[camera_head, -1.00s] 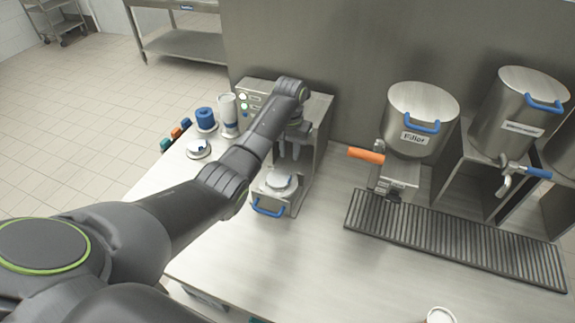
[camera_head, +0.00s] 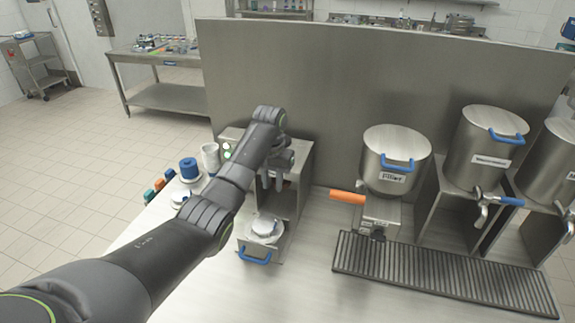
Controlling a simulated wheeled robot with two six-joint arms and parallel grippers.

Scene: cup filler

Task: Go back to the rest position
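My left arm reaches in from the lower left. Its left gripper (camera_head: 272,182) points down in front of the steel sealing machine (camera_head: 297,165). Two fingers show with a gap between them and nothing visible in it, above the machine's drawer. The drawer, with a blue handle (camera_head: 254,257), is pulled out and holds a round white-lidded piece (camera_head: 264,228). The gripper is above and apart from this piece. My arm hides part of the machine's front. My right gripper is not in view.
A filler pot (camera_head: 392,165) with an orange handle (camera_head: 347,197) stands right of the machine. A black drip grate (camera_head: 440,275) lies in front of the pots. A blue roll (camera_head: 189,169) and white cups (camera_head: 211,157) stand left of the machine. A tall steel panel (camera_head: 330,90) closes the back.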

